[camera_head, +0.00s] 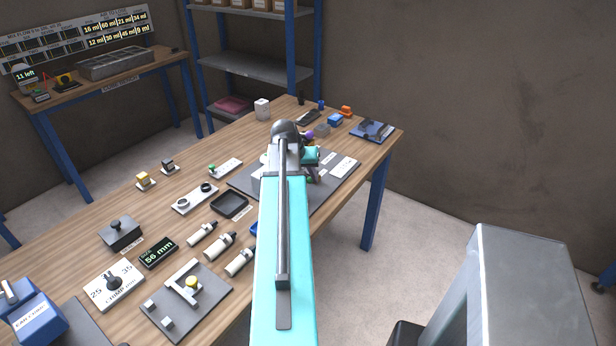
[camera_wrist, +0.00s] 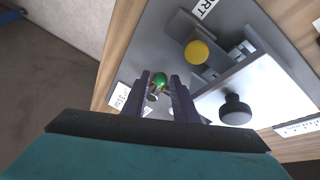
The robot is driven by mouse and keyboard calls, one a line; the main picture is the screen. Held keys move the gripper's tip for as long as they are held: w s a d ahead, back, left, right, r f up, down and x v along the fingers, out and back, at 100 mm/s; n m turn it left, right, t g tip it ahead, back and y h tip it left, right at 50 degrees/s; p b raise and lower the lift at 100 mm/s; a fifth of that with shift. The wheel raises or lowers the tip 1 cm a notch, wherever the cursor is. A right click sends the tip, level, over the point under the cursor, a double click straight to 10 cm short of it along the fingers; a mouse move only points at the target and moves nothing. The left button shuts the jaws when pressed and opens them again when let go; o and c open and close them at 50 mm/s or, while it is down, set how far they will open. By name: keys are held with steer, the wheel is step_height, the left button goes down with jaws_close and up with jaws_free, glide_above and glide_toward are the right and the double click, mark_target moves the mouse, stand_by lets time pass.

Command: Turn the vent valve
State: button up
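My gripper (camera_wrist: 160,90) points down over a grey plate (camera_wrist: 135,57) in the wrist view. Its two dark fingers are apart with a gap between them. A small round green knob (camera_wrist: 160,79) with metal parts beside it shows between the fingertips; I cannot tell whether they touch it. It may be the vent valve, but no readable label confirms this. In the head view my arm covers most of this spot on the dark mat (camera_head: 247,184), and the fingertips are largely hidden.
A yellow knob (camera_wrist: 197,52) and a black knob (camera_wrist: 235,110) on a light block stand right of the fingers. The wooden table (camera_head: 170,215) also holds several white cylinders, a black tray (camera_head: 230,205) and a blue box (camera_head: 35,318). Floor is open beyond its right edge.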

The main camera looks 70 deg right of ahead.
jaws_close()
